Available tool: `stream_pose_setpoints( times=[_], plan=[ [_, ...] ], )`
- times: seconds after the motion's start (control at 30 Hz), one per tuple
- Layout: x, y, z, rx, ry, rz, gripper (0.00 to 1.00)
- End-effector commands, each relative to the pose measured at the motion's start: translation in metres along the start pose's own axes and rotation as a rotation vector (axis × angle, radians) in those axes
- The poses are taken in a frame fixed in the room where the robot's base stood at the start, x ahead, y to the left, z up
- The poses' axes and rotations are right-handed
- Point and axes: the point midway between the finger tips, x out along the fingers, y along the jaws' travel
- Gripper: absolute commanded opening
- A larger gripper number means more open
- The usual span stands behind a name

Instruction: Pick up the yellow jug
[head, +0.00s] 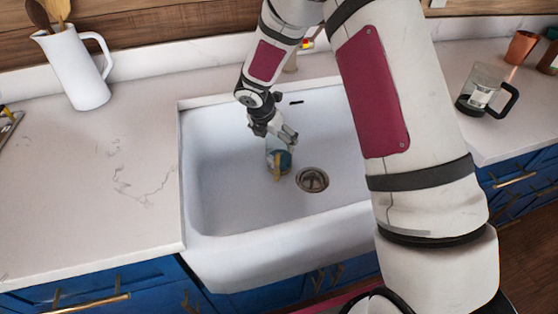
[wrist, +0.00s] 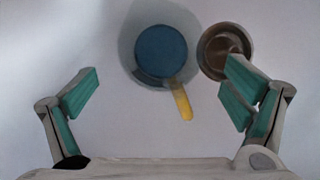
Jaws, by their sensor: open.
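A small vessel (head: 286,160) with a blue body and a yellow handle stands in the white sink (head: 225,190); only its handle looks yellow. From above, the wrist view shows its round blue top (wrist: 160,51), with the yellow handle (wrist: 181,100) pointing down and slightly right. No other jug with yellow on it shows. My gripper (head: 283,137) is over the sink, close above the vessel, and partly covers it in the head view. In the wrist view, my gripper (wrist: 162,90) is open and empty; the vessel's top lies beyond the fingertips, with the handle between the fingers.
The metal drain (head: 312,180) is just right of the vessel, near the right finger in the wrist view (wrist: 226,50). Sink walls surround the gripper. A white pitcher (head: 75,70) with wooden utensils stands on the left counter; a glass carafe (head: 485,90) stands right. The left counter's front is clear.

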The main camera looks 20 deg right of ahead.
Motion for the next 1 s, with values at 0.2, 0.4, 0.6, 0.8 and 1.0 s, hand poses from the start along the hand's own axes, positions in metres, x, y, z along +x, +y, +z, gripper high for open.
stream_pose_setpoints(
  times=[0.2, 0.4, 0.6, 0.8, 1.0],
  plan=[
    [0.023, 0.0, 0.0, 0.001, 0.0, 0.0, 0.95],
    [0.034, -0.001, -0.001, 0.001, 0.001, -0.001, 0.95],
    [0.062, -0.002, -0.002, 0.001, 0.001, -0.002, 0.95],
    [0.076, -0.001, -0.001, 0.003, -0.001, 0.002, 0.95],
    [0.075, -0.002, -0.001, 0.003, -0.001, 0.001, 0.83]
  ],
)
